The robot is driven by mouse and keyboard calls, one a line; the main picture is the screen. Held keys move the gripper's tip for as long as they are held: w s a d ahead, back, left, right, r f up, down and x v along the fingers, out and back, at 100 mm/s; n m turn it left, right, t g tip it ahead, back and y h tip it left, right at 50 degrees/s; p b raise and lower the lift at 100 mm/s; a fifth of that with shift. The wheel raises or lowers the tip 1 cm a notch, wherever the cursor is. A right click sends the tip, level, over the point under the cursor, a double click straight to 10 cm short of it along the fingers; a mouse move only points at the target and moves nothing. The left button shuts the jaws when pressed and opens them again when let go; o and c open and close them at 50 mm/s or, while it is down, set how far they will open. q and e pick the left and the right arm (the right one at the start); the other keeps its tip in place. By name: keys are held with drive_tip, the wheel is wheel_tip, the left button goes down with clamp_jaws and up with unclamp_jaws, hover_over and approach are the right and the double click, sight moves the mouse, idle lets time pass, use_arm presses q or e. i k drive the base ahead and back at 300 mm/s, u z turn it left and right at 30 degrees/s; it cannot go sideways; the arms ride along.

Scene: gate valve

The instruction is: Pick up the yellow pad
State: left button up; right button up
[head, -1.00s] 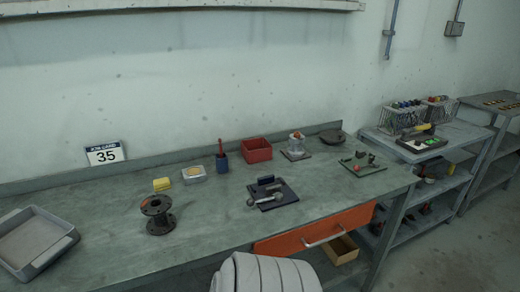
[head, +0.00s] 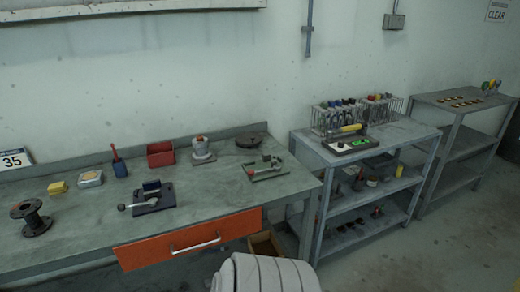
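A small yellow block (head: 58,188), which looks like the yellow pad, lies on the workbench (head: 90,235) at the left, towards the wall. It sits beside a small pale dish (head: 90,179) and behind a dark flanged spool (head: 32,218). Nothing touches it from above. Neither of my grippers shows in the head view.
An orange drawer (head: 190,240) sticks out from the bench front. A grey shelf cart (head: 385,150) stands to the right, with a second shelf (head: 460,105) beyond.

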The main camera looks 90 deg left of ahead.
sight(60, 187)
drive_tip(key=u, duration=4.8)
